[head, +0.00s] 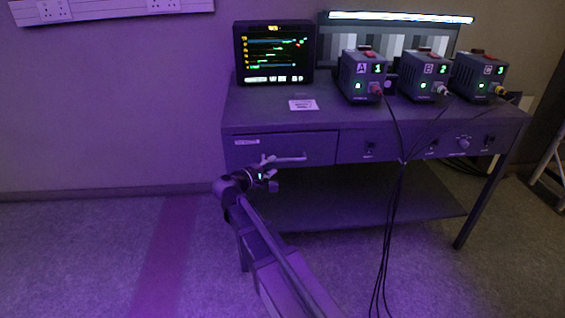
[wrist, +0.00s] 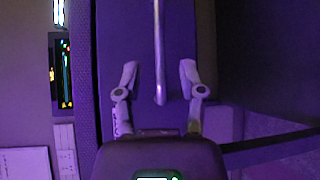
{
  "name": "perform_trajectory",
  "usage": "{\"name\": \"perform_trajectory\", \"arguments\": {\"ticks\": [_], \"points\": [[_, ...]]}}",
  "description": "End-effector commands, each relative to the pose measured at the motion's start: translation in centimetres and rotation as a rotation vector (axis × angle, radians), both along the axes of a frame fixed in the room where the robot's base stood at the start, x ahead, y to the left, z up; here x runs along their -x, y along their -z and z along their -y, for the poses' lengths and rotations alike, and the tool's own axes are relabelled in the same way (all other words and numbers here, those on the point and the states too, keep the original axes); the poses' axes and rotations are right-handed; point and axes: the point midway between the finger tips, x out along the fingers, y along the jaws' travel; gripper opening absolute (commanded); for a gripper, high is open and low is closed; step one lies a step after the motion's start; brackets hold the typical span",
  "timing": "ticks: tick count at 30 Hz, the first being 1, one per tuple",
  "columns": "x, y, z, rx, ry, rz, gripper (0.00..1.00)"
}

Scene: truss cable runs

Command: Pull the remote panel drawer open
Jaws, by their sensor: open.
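The drawer (head: 275,149) is at the left of the desk front, with a small label at its upper left that is too small to read. Its front looks flush with the desk. Its pale bar handle (head: 292,159) runs sideways across the front. My gripper (head: 270,171) is open at the handle's left part, just in front of the drawer. In the wrist view the handle (wrist: 159,50) lies between the two spread fingers of my gripper (wrist: 158,67), apart from both. The drawer front (wrist: 121,40) fills the background there.
The desk (head: 265,117) carries a monitor (head: 273,52), a grey-bar screen (head: 400,36) and three boxes marked A (head: 363,75), B (head: 424,75) and C (head: 479,74). Black cables (head: 399,190) hang before the desk, right of my arm. Floor at left is clear.

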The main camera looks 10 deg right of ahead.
Motion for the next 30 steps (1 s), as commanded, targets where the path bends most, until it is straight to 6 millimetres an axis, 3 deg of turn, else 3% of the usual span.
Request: {"name": "perform_trajectory", "arguments": {"ticks": [12, 26, 30], "points": [[-3.2, 0.7, 3.8, 0.000, 0.000, 0.000, 0.51], [-3.5, 0.8, 4.4, 0.000, 0.000, 0.000, 0.51], [-3.5, 0.8, 4.3, 0.000, 0.000, 0.000, 0.12]]}}
